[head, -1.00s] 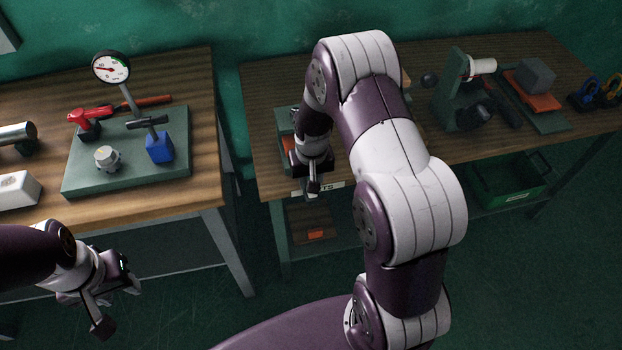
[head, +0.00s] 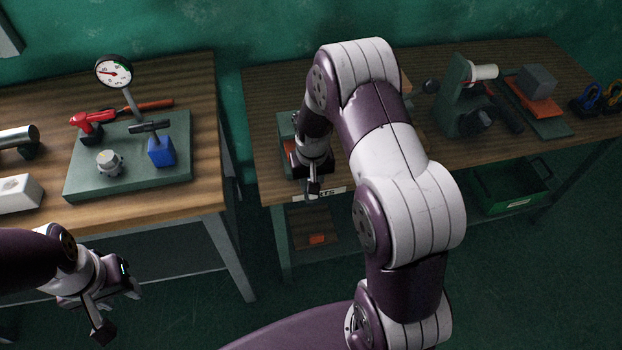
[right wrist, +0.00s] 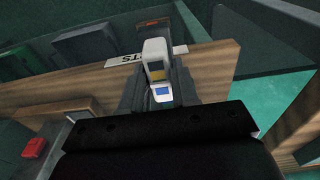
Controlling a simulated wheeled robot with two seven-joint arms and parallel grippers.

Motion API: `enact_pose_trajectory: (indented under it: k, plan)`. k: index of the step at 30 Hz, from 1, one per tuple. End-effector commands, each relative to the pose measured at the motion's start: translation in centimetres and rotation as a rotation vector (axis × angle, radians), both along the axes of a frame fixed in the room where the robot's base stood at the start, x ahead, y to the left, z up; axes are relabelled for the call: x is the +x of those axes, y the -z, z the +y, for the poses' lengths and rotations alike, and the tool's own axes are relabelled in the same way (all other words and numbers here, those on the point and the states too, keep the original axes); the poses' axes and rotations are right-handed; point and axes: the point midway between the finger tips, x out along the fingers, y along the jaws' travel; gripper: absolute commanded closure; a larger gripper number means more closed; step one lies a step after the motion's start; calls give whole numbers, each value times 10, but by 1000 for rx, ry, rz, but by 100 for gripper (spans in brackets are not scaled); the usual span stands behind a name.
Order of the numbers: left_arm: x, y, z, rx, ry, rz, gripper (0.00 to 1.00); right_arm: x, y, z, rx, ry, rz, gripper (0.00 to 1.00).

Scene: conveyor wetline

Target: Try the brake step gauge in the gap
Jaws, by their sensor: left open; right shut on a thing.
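My right gripper (head: 314,184) hangs at the front edge of the right bench, above a label ending in "TS" (head: 330,190). In the right wrist view its dark fingers (right wrist: 158,88) are shut on a small pale piece with a yellowish band and a blue patch (right wrist: 155,58), which appears to be the step gauge. My left gripper (head: 118,308) is open and empty in front of the left bench, below its top. I cannot make out the brake gap in either view; my right arm covers part of the right bench.
The left bench (head: 200,100) carries a green plate (head: 130,184) with a dial gauge (head: 114,71), a red tool (head: 92,119) and a blue block (head: 161,151). The right bench holds a green stand (head: 455,95) and a grey block (head: 537,79). A green crate (head: 510,187) sits below.

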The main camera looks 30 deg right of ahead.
Motion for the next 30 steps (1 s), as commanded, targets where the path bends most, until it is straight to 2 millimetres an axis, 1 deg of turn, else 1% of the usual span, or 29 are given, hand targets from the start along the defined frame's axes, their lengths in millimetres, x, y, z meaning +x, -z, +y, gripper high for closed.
enact_pose_trajectory:
  k: [3,30]
  plan:
    - [0,-4,0,0,0,0,57,0,-1,0,0,0,1,100]
    - [0,-2,0,0,0,0,57,16,0,-4,0,0,-1,100]
